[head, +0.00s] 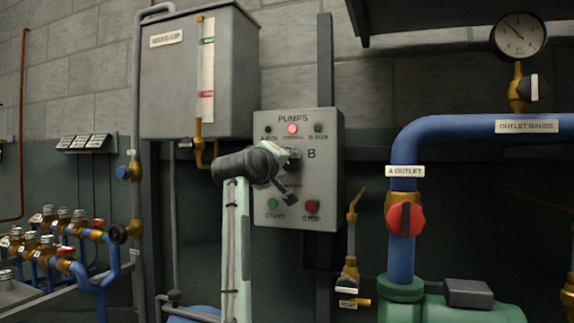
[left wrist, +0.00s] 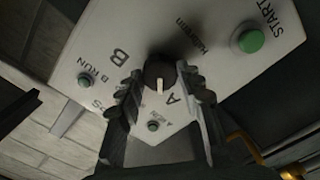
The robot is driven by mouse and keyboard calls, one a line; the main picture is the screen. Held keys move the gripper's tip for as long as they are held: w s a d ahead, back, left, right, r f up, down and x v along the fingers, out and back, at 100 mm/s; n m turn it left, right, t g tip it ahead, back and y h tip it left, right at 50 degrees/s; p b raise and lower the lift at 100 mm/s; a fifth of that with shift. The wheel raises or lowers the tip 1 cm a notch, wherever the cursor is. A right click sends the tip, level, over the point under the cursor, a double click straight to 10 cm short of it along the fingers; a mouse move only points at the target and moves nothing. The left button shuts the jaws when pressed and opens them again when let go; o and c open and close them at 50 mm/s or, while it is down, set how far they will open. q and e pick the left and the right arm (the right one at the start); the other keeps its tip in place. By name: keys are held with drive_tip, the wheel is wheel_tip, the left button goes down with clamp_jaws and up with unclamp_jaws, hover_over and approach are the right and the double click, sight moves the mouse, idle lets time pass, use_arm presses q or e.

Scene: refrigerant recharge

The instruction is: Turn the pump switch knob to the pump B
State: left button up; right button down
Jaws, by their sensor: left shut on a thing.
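The grey PUMPS control box (head: 328,190) is on the wall at the middle of the head view. The dark round pump switch knob (left wrist: 158,68) with a pale pointer mark shows in the left wrist view, between the printed letters A and B. The mark points toward the A side. My left gripper (head: 286,172) is at the front of the box and covers the knob and the A letter in the head view. In the left wrist view its fingers (left wrist: 160,78) are on both sides of the knob, shut on it. My right gripper is not in view.
A green START button (head: 273,204) and a red STOP button (head: 312,206) are below my gripper. A red lamp (head: 292,129) is lit above it. A blue outlet pipe (head: 401,256) with a red valve handle (head: 405,219) stands to the right, a grey tank (head: 170,85) up left.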

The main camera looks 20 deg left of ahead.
use_arm(q)
drive_tip(key=shift+m, duration=0.3)
drive_tip(key=m, duration=0.4)
drive_tip(key=shift+m, duration=0.3)
drive_tip(key=m, duration=0.3)
drive_tip(key=shift+m, duration=0.3)
drive_tip(key=m, duration=0.4)
drive_tip(key=shift+m, duration=2.5)
drive_tip(key=o, duration=1.2)
drive_tip(key=shift+c, duration=0.2)
